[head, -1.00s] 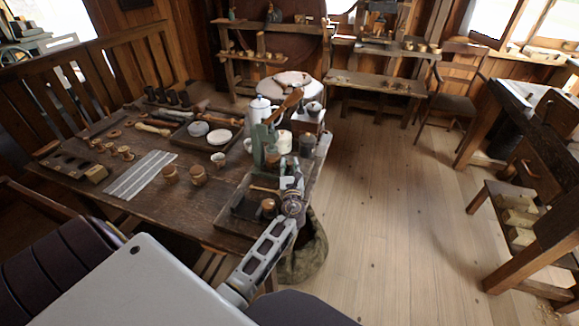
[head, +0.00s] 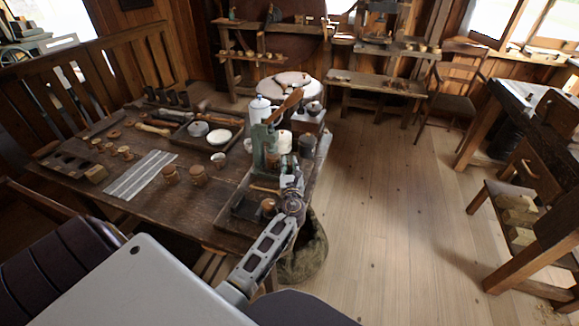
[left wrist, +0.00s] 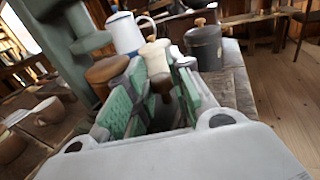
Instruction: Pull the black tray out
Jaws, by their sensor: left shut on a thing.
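The black tray (head: 232,222) lies at the near right corner of the wooden table in the head view, partly covered by my left arm. A small brown pot (head: 268,205) and a wooden stick stand or lie in it. My left gripper (head: 291,183) is at the tray's right side, shut. In the left wrist view its green-padded fingers (left wrist: 155,105) are close together with a dark piece between them, which I take as the tray's edge; the exact contact is hidden. My right gripper is not in view.
A green upright stand (head: 265,147), a white enamel jug (head: 259,108) and lidded jars stand just behind the gripper. The floor (head: 400,220) to the right is clear.

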